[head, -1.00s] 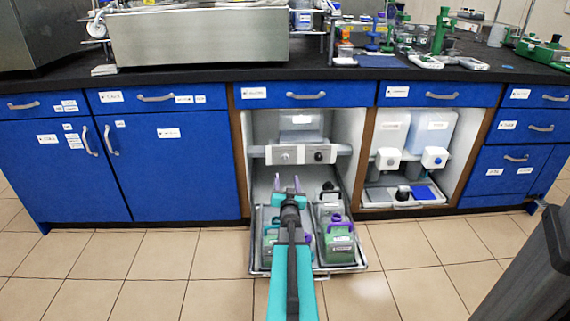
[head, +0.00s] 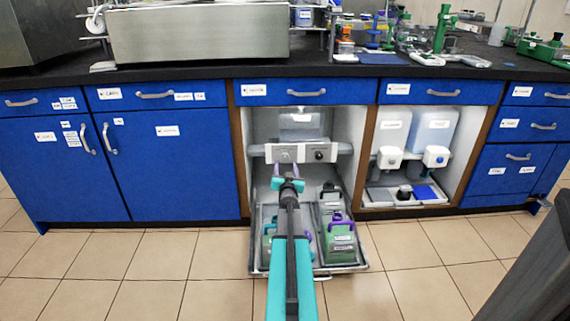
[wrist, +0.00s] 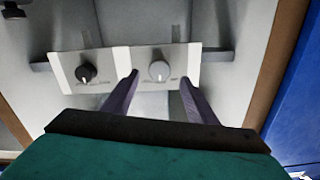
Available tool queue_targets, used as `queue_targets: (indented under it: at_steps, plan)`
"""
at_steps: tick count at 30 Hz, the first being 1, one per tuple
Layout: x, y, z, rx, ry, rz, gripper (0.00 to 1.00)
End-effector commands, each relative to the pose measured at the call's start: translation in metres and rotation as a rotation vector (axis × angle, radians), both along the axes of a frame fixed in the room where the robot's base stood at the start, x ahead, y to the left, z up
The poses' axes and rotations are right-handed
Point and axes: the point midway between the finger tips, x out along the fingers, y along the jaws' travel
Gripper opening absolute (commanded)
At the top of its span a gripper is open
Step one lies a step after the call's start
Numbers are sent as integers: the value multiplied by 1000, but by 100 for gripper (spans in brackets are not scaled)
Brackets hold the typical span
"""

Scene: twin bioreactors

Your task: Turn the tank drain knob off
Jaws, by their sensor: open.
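A white panel (head: 301,153) inside the open middle cabinet carries two round knobs. The pale knob (head: 284,157) is on the left in the head view, and the black knob (head: 319,155) is on the right. Their order is reversed in the wrist view, with the black knob (wrist: 86,72) at left and the pale knob (wrist: 159,71) at right. The labels are too small to read. My gripper (head: 286,170) is open and empty, just in front of the panel. In the wrist view its purple fingers (wrist: 158,77) are on either side of the pale knob; contact cannot be told.
A pulled-out tray (head: 358,266) with green-and-grey containers (head: 341,244) lies below my arm. Cabinet side walls (head: 348,135) flank the panel. A second open bay at right holds two tanks (head: 432,131) with white taps. Blue doors (head: 170,165) stand shut at left.

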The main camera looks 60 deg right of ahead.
Motion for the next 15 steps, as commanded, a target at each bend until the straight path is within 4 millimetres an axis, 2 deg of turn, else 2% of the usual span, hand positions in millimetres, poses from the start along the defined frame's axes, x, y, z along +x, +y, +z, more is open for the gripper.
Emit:
queue_targets:
  at_steps: [6, 15]
  plan:
    - [14, -19, -2, -1, 1, 0, 52]
    - [27, -37, -1, -2, 0, 1, 52]
